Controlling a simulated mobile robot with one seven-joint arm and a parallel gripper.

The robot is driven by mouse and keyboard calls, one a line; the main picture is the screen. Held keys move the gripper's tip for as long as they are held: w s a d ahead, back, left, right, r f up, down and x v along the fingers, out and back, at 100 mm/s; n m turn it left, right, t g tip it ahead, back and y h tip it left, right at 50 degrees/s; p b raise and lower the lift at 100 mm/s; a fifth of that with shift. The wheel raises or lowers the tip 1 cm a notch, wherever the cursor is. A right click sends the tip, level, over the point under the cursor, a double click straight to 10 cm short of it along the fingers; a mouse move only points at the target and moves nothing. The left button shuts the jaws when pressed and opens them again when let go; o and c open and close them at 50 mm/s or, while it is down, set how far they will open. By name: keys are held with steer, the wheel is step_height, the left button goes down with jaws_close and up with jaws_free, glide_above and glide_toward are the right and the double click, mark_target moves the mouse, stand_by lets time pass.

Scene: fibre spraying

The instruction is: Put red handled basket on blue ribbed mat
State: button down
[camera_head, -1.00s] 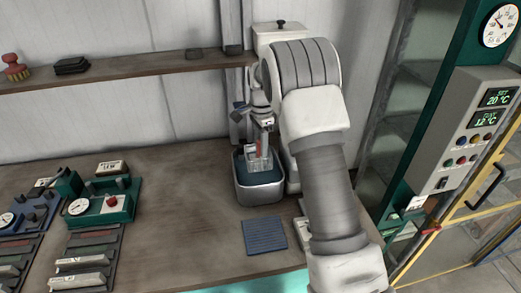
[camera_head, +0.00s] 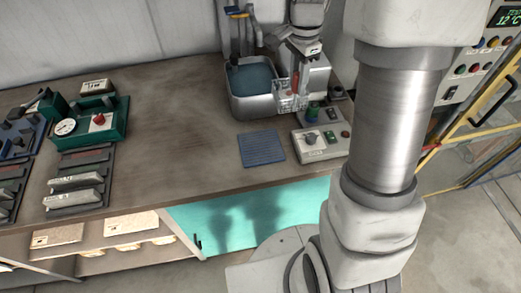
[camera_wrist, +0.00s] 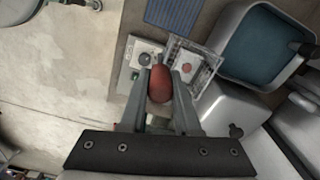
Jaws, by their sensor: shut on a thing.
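The basket (camera_head: 289,101) is a clear mesh box with a red handle (camera_head: 296,80). My gripper (camera_head: 297,65) is shut on the red handle and holds the basket in the air beside the tank's front right corner. In the wrist view, the red handle (camera_wrist: 160,84) lies between my gripper's fingers (camera_wrist: 161,92), with the basket's open frame (camera_wrist: 207,65) beyond it. The blue ribbed mat (camera_head: 262,149) lies bare on the bench, below and left of the basket. It also shows at the top of the wrist view (camera_wrist: 172,13).
A metal tank (camera_head: 263,107) of dark blue liquid stands behind the mat. A control box (camera_head: 320,143) with knobs and buttons sits right of the mat, below the basket. A green device (camera_head: 88,122) stands at left. The bench between it and the mat is clear.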

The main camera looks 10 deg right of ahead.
steer(key=s+d+f+b, duration=0.1)
steer(key=s+f+b, duration=0.1)
steer(key=s, duration=0.7)
steer(key=w+a+f, duration=0.6)
steer(key=a+f, duration=0.4)
steer(key=f, duration=0.1)
steer(key=shift+f, duration=0.1)
steer(key=shift+f, duration=0.15)
steer(key=c, duration=0.6)
jaws_free()
steer(key=shift+s, duration=0.1)
